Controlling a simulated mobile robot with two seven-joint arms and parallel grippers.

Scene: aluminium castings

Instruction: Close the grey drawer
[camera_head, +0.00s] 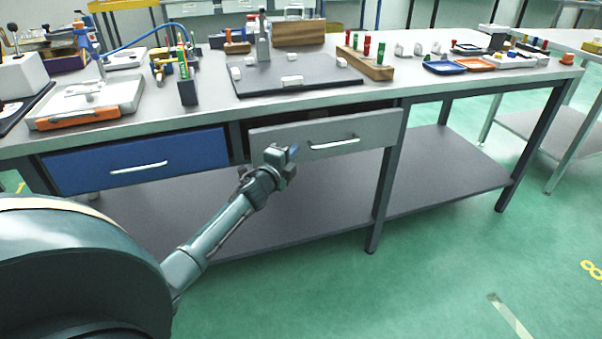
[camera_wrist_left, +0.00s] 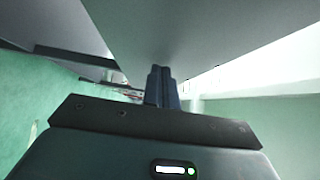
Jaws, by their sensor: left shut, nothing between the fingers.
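The grey drawer (camera_head: 372,133) hangs under the workbench top in the head view, beside the blue drawer. It stands pulled out, with a dark gap showing above its front, and it has a bar handle (camera_head: 334,143). My left gripper (camera_head: 291,152) is shut and empty, in front of the left part of the drawer front in the head view. In the left wrist view the shut fingers (camera_wrist_left: 161,88) point at a grey surface (camera_wrist_left: 200,35), likely the drawer front. I cannot tell whether they touch it. My right gripper is in neither view.
The blue drawer (camera_head: 190,148) looks shut, left of the grey one. The workbench top (camera_head: 210,110) carries a dark plate (camera_head: 300,84), a wooden block (camera_head: 365,65) and several other parts. A lower shelf (camera_head: 310,200) runs below. The green floor (camera_head: 440,270) in front is clear.

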